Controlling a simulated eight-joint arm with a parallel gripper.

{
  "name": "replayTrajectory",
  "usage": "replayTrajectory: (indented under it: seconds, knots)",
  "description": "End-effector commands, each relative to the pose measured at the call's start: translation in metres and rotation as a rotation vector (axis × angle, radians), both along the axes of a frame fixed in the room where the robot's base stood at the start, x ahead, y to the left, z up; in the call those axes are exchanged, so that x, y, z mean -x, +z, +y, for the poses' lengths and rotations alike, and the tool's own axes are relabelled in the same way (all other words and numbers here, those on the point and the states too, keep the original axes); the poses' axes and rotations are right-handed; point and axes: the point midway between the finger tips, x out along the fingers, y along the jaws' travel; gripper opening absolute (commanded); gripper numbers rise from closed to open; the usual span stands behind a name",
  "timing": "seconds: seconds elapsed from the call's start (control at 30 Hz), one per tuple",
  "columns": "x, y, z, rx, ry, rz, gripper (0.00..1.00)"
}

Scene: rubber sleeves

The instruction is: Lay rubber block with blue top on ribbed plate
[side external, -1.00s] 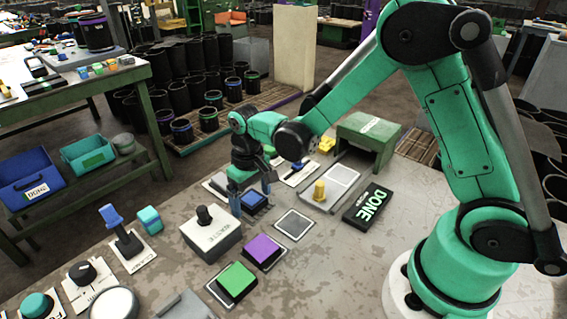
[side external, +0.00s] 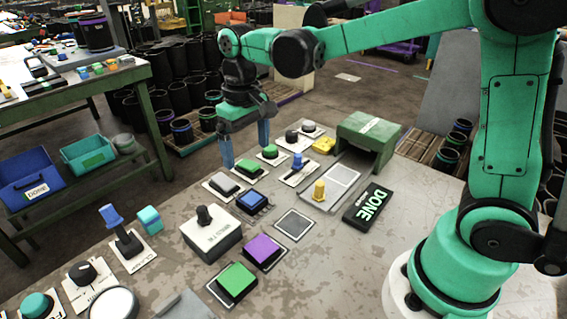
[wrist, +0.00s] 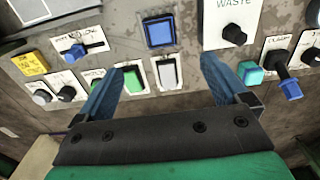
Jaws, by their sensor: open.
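The block with the blue top (side external: 252,200) lies flat on the bench between the WASTE box and the slider panel, with a dark rim around it. It also shows in the wrist view (wrist: 159,32), top centre. My gripper (side external: 245,145) is open and empty, above and behind the block, over the green and grey buttons. In the wrist view its blue fingers (wrist: 160,64) stand wide apart, with the block beyond their tips. A bare grey square plate (side external: 294,224) lies just in front of the block; I cannot make out ribs on it.
A purple block (side external: 264,250) and a green block (side external: 238,282) lie nearer the front. The WASTE box (side external: 211,234) stands left of the blue top. A teal block (side external: 150,219) lies left.

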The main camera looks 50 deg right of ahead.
Motion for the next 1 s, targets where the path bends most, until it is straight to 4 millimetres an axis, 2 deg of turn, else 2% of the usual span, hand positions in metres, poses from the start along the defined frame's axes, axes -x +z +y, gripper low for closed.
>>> replayTrajectory:
  seconds: [0.17,0.4,0.6,0.8,1.0]
  knots:
    - [0.008,0.011,-0.003,-0.003,-0.001,-0.043,0.93]
    - [0.047,0.025,-0.014,-0.011,-0.002,-0.293,0.93]
    - [0.076,0.019,-0.022,-0.007,-0.001,-0.505,0.93]
    - [0.087,0.012,-0.025,-0.001,-0.001,-0.61,0.93]
    - [0.088,0.011,-0.025,0.0,0.0,-0.623,0.93]
